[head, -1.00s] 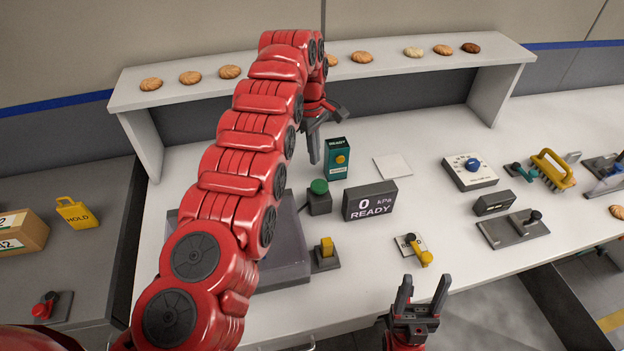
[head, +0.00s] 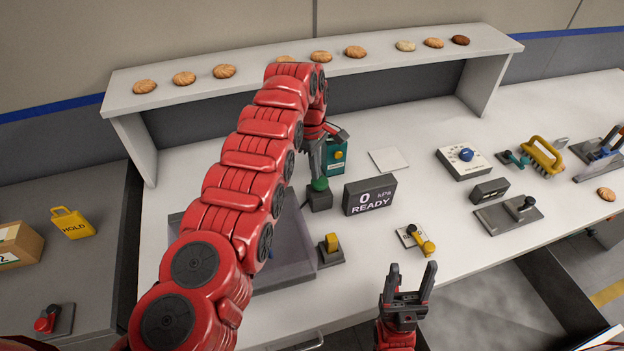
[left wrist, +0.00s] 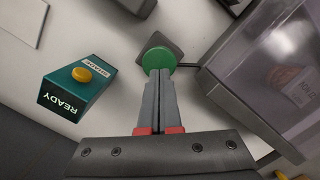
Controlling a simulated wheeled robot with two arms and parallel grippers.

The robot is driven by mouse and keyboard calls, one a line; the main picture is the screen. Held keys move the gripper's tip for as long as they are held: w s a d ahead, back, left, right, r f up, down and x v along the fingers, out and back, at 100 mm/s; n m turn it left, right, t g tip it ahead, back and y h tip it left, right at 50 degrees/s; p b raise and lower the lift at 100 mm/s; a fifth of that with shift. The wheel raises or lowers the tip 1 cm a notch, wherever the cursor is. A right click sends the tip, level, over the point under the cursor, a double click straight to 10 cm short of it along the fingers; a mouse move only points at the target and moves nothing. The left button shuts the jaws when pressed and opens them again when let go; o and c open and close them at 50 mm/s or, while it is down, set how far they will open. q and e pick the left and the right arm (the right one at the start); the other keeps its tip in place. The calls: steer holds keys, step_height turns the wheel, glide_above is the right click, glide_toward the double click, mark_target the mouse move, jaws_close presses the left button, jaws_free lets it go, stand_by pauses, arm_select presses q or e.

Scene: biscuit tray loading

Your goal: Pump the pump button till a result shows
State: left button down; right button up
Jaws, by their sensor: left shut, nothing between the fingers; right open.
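The green pump button (head: 319,184) sits on a dark square base (head: 320,201) on the white table; it also shows in the left wrist view (left wrist: 159,60). My left gripper (head: 317,174) is shut and empty, its fingertips right at the button's top; I cannot tell whether they touch or press it. My right gripper (head: 409,280) is open and empty near the table's front edge.
A teal box (head: 337,160) with a yellow button stands behind the green button. A clear-covered chamber (left wrist: 250,80) is beside it. Biscuits line the white shelf (head: 380,66) at the back.

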arm_select(q)
steer(key=shift+f, duration=0.25)
steer(key=shift+d, duration=0.1)
steer(key=shift+s, duration=0.1)
